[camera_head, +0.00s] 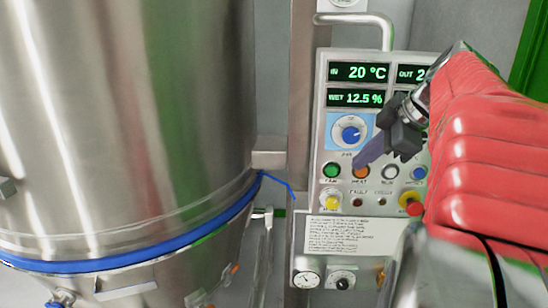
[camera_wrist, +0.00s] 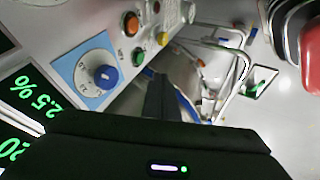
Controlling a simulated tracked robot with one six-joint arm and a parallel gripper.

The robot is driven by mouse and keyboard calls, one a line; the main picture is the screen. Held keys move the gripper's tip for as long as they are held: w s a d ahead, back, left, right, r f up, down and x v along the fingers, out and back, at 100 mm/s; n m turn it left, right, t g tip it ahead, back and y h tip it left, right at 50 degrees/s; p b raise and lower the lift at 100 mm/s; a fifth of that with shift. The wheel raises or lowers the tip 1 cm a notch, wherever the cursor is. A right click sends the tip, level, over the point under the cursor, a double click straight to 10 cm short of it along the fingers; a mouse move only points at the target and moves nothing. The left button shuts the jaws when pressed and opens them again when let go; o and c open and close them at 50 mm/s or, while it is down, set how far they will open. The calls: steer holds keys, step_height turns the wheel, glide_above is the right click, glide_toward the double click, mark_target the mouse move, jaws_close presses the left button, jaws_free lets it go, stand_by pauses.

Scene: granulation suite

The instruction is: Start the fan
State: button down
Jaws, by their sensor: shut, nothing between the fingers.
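The control panel (camera_head: 318,130) carries a row of round buttons. The green fan button (camera_head: 331,170) is at the left end; it shows in the wrist view (camera_wrist: 137,57) too. The orange heat button (camera_head: 361,172) is beside it and also shows in the wrist view (camera_wrist: 131,24). My gripper (camera_head: 358,163) comes from the right, its shut, empty fingers pointing down-left. The tip appears just above the orange button and right of the green one. In the wrist view the shut fingers (camera_wrist: 160,78) are near the green button. I cannot tell the gap to the panel.
A blue dial (camera_head: 350,133) sits above the buttons, below lit displays (camera_head: 357,97). A yellow knob (camera_head: 333,202) is below the green button. A red-topped yellow button (camera_head: 411,205) is at the lower right. A large steel vessel (camera_head: 130,110) stands left of the panel.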

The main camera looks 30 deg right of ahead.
mark_target(332, 171)
steer(key=shift+w+d+f, duration=0.3)
steer(key=shift+w+f, duration=0.95)
steer(key=shift+w, duration=0.25)
steer(key=shift+w+d+f, duration=0.3)
steer(key=shift+w+f, duration=0.95)
steer(key=shift+w, duration=0.2)
steer(key=shift+w+d+f, duration=0.3)
steer(key=shift+w+f, duration=0.95)
steer(key=shift+w, duration=0.25)
